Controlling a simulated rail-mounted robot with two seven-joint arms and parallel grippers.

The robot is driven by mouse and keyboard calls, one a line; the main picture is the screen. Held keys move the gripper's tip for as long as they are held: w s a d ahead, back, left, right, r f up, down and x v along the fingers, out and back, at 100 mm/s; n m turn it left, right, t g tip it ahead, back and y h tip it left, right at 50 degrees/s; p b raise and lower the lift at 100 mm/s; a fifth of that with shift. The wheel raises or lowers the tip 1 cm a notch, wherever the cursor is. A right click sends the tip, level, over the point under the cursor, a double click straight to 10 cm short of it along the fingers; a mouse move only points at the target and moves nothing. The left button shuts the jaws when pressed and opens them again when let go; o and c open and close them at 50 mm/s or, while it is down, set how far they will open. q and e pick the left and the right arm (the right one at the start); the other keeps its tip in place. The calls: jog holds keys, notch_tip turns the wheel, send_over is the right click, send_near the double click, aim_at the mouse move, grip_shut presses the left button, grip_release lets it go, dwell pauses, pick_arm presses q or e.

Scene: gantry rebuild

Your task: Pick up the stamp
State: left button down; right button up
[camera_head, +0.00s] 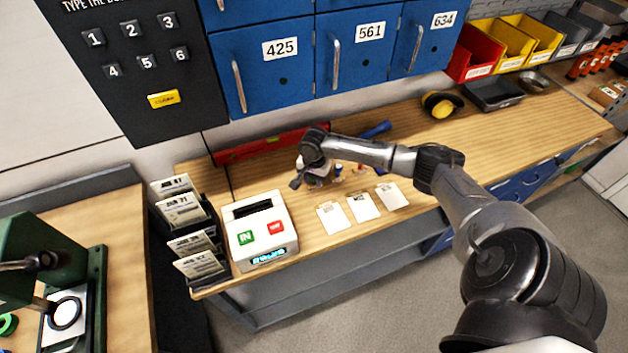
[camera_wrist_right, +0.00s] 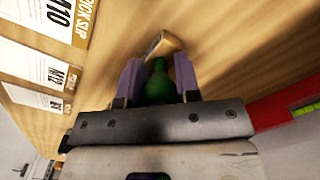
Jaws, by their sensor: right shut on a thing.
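My right gripper (camera_head: 304,180) is low over the wooden bench, right of the white time clock and behind the paper slips. In the right wrist view its two fingers (camera_wrist_right: 157,72) are closed on a green, rounded, bottle-shaped handle (camera_wrist_right: 158,84), which looks like the stamp's. The lower part of the stamp is hidden, so I cannot tell whether it still touches the bench. A pale wooden block-like piece (camera_wrist_right: 164,44) shows just beyond the fingertips; I cannot tell whether it belongs to the stamp. My left gripper is not in view.
The white clock (camera_head: 240,217) stands beside a card rack (camera_head: 183,210). Several slips (camera_head: 332,218) lie along the front edge. A red level (camera_head: 240,151) and a blue-handled tool (camera_head: 376,130) lie behind. Blue lockers (camera_head: 262,75) rise at the back. The bench's right half has free room.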

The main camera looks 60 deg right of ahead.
jog(key=shift+r, duration=0.15)
notch_tip(320, 180, up, 4)
jog(key=shift+f, duration=0.2)
jog(key=s+r+p, duration=0.2)
jog(key=s+r, duration=0.5)
jog(key=s, duration=0.4)
jog(key=shift+s+a, duration=0.25)
jog(key=shift+a, duration=0.05)
jog(key=shift+r, duration=0.1)
